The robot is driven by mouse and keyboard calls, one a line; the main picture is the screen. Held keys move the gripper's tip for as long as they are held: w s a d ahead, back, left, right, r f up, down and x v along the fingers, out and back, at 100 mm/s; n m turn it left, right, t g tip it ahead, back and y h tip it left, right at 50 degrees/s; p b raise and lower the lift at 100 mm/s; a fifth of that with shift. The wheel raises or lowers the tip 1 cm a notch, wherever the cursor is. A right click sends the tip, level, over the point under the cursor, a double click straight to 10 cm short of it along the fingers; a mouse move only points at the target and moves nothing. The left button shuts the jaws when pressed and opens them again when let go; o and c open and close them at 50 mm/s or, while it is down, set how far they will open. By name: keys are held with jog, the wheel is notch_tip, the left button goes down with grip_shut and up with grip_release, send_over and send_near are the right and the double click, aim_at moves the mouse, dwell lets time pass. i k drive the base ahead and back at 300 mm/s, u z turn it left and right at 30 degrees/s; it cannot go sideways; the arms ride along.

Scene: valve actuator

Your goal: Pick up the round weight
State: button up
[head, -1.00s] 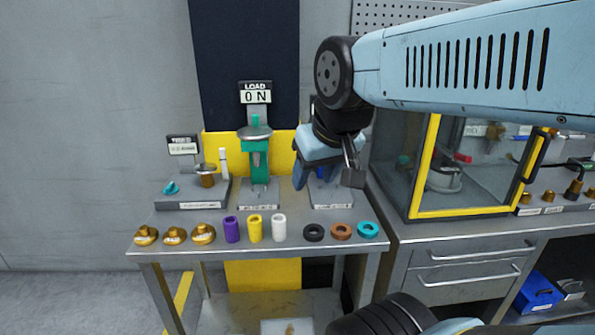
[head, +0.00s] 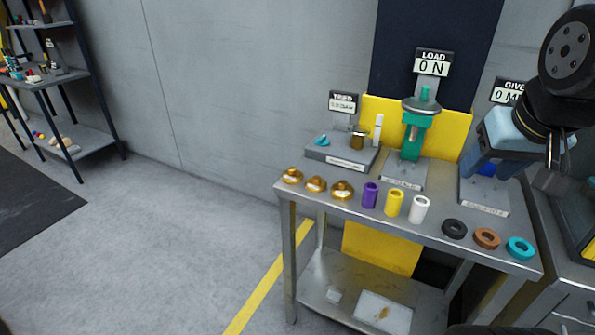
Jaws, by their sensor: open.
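Several small brass pieces with knobs stand in a row at the left end of the steel table; they look like weights: a left one (head: 292,175), a middle one (head: 316,184) and a right one (head: 342,190). They are too small here to tell which is the round weight. My gripper (head: 512,165) is at the right of the head view, in front of the right-hand stand (head: 484,195), pointing down. It is open and looks empty. It is well to the right of the brass pieces and touches none of them.
On the steel table (head: 400,226) are purple (head: 370,195), yellow (head: 393,203) and white (head: 419,209) cylinders, then black, brown and teal rings (head: 520,248). Behind are a teal load press (head: 415,135) and a low grey stand (head: 340,153). Open floor (head: 170,240) lies left.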

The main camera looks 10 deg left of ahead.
aim_at(293, 176)
jog(key=u, duration=0.5)
jog(key=k, duration=1.15)
jog(key=u, duration=0.8)
jog(key=i, duration=1.35)
jog(key=z, duration=0.75)
